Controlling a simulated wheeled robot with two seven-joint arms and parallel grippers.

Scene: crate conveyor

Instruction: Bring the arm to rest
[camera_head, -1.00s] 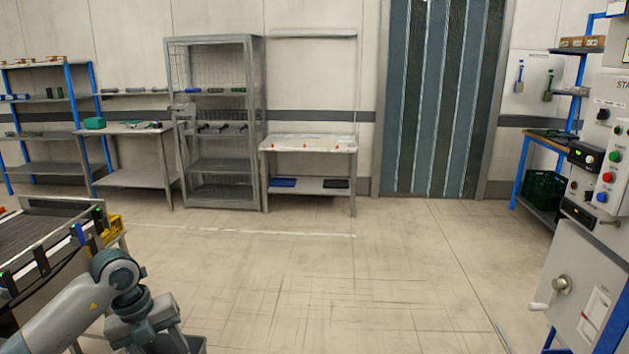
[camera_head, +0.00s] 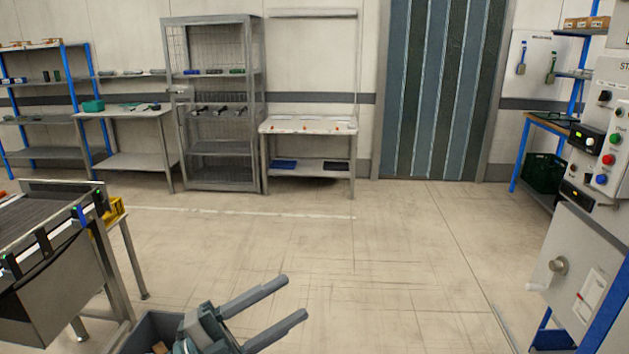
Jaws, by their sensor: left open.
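My left gripper (camera_head: 292,298) shows at the bottom centre of the head view. Its two long grey fingers are apart and point up and to the right, with nothing between them. It is over the floor, just right of a dark grey bin (camera_head: 160,328) that is partly cut off by the lower edge. The rest of my left arm is mostly out of the picture. My right gripper does not show.
A conveyor (camera_head: 50,222) stands at the left, with a yellow box (camera_head: 113,211) at its end. A control cabinet (camera_head: 585,262) stands at the right. Shelves and a white table (camera_head: 307,126) line the back wall. The middle floor (camera_head: 390,240) is clear.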

